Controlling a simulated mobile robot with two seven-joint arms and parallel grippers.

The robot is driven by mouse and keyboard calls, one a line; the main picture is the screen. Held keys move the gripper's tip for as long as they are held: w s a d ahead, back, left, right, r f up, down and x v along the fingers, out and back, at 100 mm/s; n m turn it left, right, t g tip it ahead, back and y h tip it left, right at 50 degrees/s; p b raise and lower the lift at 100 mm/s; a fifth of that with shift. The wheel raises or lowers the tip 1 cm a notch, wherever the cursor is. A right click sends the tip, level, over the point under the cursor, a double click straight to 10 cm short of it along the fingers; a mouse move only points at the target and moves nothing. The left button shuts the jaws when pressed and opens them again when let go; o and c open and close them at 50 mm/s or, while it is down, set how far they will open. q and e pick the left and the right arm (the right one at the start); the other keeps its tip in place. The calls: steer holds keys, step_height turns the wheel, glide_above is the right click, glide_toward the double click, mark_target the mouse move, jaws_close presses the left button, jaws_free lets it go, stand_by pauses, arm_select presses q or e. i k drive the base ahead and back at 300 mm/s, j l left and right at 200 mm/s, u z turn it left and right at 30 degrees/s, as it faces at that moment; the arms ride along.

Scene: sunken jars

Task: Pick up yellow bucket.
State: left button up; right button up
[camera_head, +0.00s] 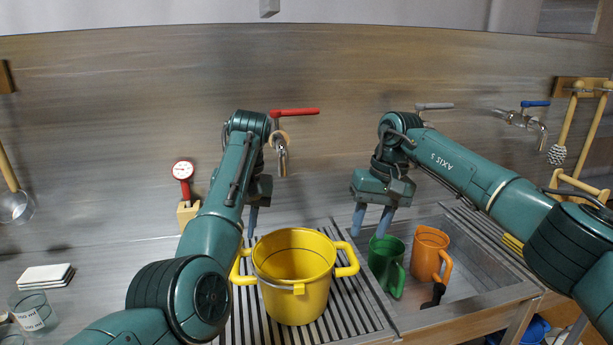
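The yellow bucket (305,300) stands upright on the slatted drainer, with a handle on each side and a thin bail around its front. My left gripper (252,222) is behind the bucket's left rear side, pointing down; its fingers are partly hidden by my arm, so its opening is unclear. My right gripper (371,221) is right of and behind the bucket, above the green jug. Its two blue fingers are apart with nothing between them. Neither gripper visibly holds the bucket.
A green jug (385,262) and an orange jug (430,254) stand in the sink basin (480,275) right of the bucket. A red-handled tap (282,160) is on the wall behind. White tiles (44,274) and a glass (33,312) are at the left.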

mark_target(294, 266)
steer(key=k, duration=0.9)
